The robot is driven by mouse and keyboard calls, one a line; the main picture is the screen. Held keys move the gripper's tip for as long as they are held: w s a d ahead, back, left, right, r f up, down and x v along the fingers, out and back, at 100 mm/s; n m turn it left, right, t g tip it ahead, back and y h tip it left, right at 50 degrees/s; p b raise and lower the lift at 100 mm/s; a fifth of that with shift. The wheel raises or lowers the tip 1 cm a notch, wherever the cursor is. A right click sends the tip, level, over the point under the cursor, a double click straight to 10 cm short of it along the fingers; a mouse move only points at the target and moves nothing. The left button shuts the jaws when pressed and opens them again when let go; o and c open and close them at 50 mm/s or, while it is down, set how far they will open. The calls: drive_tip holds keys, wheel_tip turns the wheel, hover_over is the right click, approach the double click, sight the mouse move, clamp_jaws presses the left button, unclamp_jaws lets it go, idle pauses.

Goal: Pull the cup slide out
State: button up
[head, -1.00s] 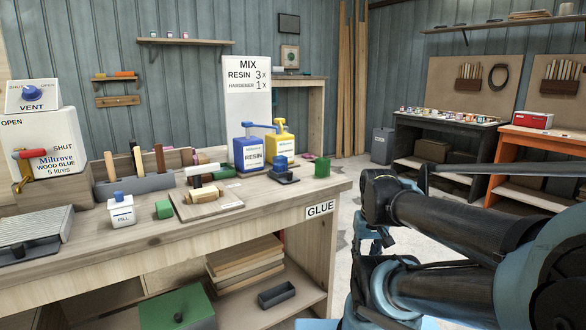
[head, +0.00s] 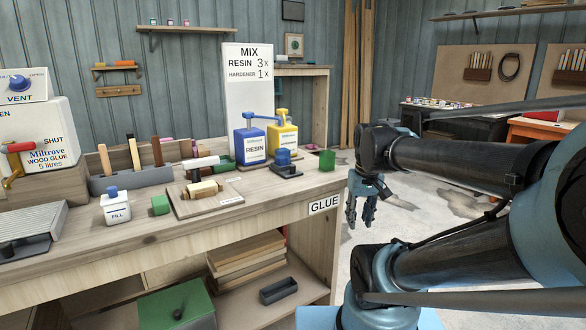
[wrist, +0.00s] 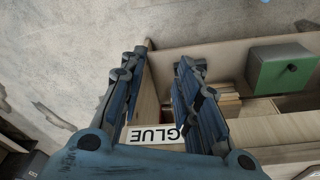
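A small dark slide (head: 291,172) with a blue cup-like piece (head: 284,156) on it sits on the bench top, in front of the yellow pump bottle. It is probably the cup slide, but its label is not readable. My gripper (head: 361,222) hangs fingers down beyond the bench's right end, to the right of the slide and apart from it. In the wrist view my gripper (wrist: 162,62) has its two fingers well apart with nothing between them. The slide does not show in the wrist view.
A green block (head: 327,160) stands near the bench's right edge, between my gripper and the slide. The blue resin bottle (head: 250,145) and yellow bottle (head: 284,132) stand behind the slide. A GLUE label (head: 324,204) marks the bench front. Floor right of the bench is clear.

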drive_tip(key=w+a+r+n, duration=0.2)
drive_tip(key=w+a+r, duration=0.2)
drive_tip(key=w+r, duration=0.3)
drive_tip(key=w+a+r+n, duration=0.2)
drive_tip(key=w+a+r, duration=0.1)
drive_tip(key=w+r, duration=0.4)
wheel_tip(320, 180, up, 8)
drive_tip(key=n+g, duration=0.2)
drive_tip(key=n, duration=0.3)
hover_over(293, 165)
drive_tip(key=f, duration=1.7)
drive_tip(key=shift+w+a, duration=0.1)
drive_tip(key=shift+w, duration=0.1)
drive_tip(key=shift+c, duration=0.5)
clamp_jaws()
